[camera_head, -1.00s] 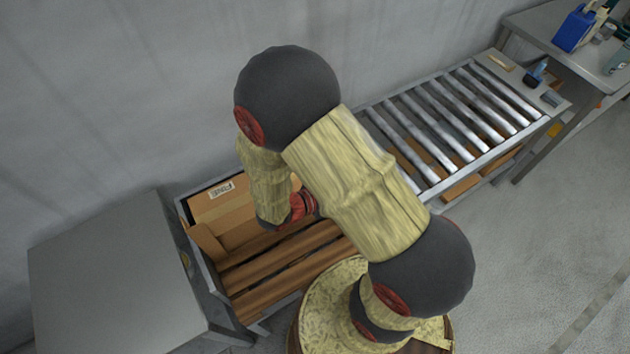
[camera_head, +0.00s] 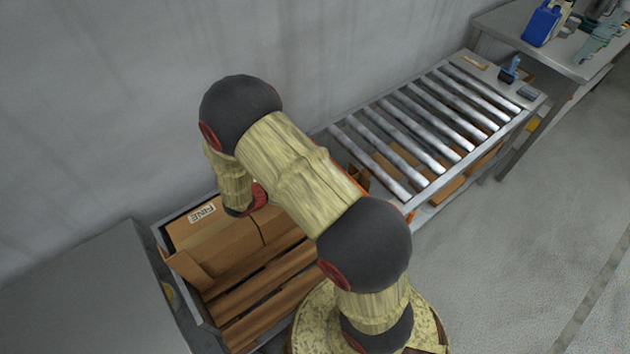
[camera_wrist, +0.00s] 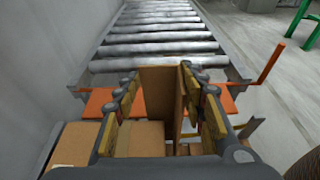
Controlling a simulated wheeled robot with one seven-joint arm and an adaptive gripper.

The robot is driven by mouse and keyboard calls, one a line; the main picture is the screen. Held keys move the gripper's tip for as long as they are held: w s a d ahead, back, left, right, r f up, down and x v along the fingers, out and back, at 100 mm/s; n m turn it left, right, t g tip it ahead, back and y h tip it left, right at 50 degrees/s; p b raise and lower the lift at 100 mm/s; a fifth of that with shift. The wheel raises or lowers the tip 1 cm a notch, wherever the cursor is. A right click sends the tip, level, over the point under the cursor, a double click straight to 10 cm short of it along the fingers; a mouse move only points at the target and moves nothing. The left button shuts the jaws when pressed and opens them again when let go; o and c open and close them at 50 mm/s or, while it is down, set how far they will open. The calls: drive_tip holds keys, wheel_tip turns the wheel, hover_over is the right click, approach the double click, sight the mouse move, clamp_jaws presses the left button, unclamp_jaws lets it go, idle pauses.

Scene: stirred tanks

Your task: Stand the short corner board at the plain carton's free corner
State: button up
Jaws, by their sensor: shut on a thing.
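My gripper (camera_wrist: 160,78) is shut on the short corner board (camera_wrist: 162,98), a brown angled piece that stands upright between the fingers in the wrist view. Below and behind the board, a brown carton (camera_wrist: 140,140) shows between the fingers. In the head view, a labelled carton (camera_head: 190,226) lies on the slatted pallet, with a plain brown carton face (camera_head: 268,220) to its right, partly behind my arm. My gripper is hidden behind my arm there. Brown edges (camera_head: 359,180) show just past my arm; I cannot tell whether they are the held board.
A roller conveyor (camera_head: 425,125) runs away beyond the pallet. An orange bar (camera_wrist: 100,102) crosses at its near end, with an upright orange post (camera_wrist: 270,62) at right. A grey table (camera_head: 85,290) stands at left. The wall is close at the back. Bare pallet slats (camera_head: 260,290) lie in front.

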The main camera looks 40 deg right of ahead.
drive_tip(key=shift+w+f, duration=0.3)
drive_tip(key=shift+f, duration=0.15)
drive_tip(key=shift+w+f+b, duration=0.15)
drive_tip(key=shift+f+b, duration=0.55)
drive_tip(key=shift+f, duration=0.95)
drive_tip(key=o, duration=1.4)
drive_tip(key=shift+f, duration=0.1)
